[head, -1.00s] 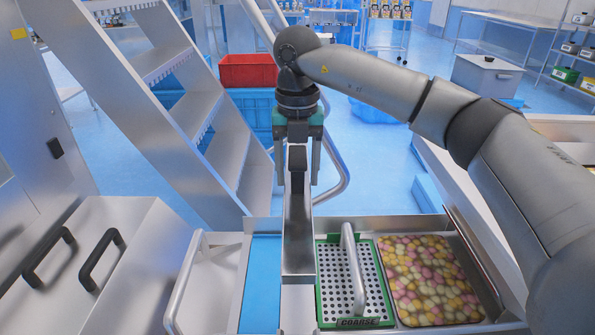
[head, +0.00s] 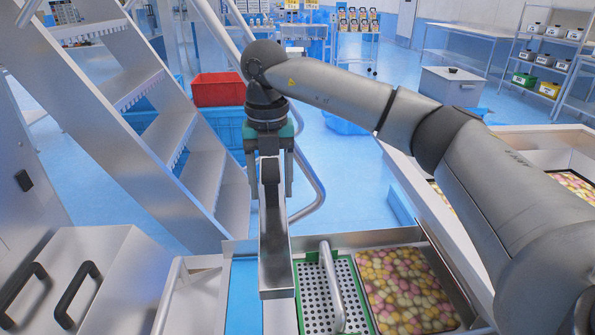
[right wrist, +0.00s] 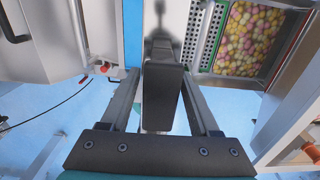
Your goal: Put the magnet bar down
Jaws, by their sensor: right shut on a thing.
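My right gripper (head: 269,190) hangs pointing down beyond the far edge of the worktop. It is shut on the magnet bar, a long grey metal bar (head: 275,245) with a black end (head: 269,170) between the fingers. The bar reaches toward me from the gripper, its near end over the worktop between the blue strip (head: 243,290) and the green-framed tray. I cannot tell whether that end touches anything below. In the right wrist view the black end (right wrist: 163,95) sits between the two fingers. My left gripper is not in view.
The green-framed perforated tray (head: 298,300) has a metal handle across it. Right of it is a tray of coloured sweets (head: 405,290). A metal stair (head: 170,140) stands left of my right gripper. Black-handled metal boxes (head: 100,270) are at the lower left.

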